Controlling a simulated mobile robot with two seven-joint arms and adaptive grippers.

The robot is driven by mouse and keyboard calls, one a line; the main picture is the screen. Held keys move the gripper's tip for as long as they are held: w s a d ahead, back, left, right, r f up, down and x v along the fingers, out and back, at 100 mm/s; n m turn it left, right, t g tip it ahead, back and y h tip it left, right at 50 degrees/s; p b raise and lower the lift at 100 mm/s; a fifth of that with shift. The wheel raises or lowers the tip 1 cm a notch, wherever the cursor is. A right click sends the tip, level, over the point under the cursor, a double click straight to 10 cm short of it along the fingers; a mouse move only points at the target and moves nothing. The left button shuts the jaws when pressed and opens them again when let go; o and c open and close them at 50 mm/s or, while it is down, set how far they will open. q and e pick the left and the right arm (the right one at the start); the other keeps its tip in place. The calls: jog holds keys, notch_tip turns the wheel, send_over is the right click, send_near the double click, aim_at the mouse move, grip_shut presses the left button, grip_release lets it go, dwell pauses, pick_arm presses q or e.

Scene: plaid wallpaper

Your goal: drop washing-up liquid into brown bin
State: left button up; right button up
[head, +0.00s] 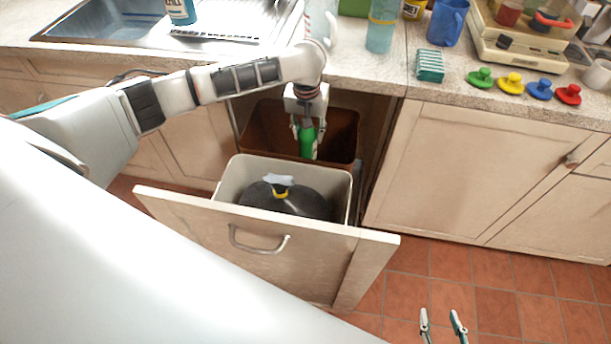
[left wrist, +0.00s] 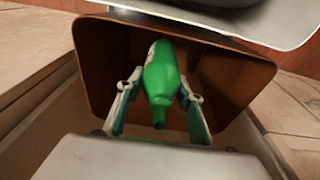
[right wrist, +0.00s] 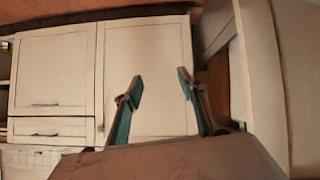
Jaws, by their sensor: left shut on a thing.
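The washing-up liquid is a green bottle (head: 307,142) held upright or nearly so by my left gripper (head: 304,126). In the left wrist view the green bottle (left wrist: 161,75) sits between the two fingers of my left gripper (left wrist: 160,108), with the brown bin (left wrist: 240,75) around and behind it. In the head view the brown bin (head: 262,132) stands at the back of the pulled-out drawer, and the bottle is over its opening. My right gripper (head: 443,324) is open and empty above the tiled floor; its spread fingers also show in the right wrist view (right wrist: 158,92).
A grey-white bin (head: 232,178) with a dark bag stands in front of the brown bin. The open drawer front (head: 210,240) sticks out into the room. The tiled floor at right is clear.

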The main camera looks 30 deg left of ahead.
pick_arm(q)
notch_tip(320, 180, down, 18)
jog(key=b, duration=0.7)
pick_arm(e)
jog(key=f, duration=0.1)
jog(key=w+f, duration=0.1)
jog(key=shift+w+a+f, duration=0.1)
jog(key=shift+a+f, duration=0.1)
jog(key=shift+f, duration=0.2)
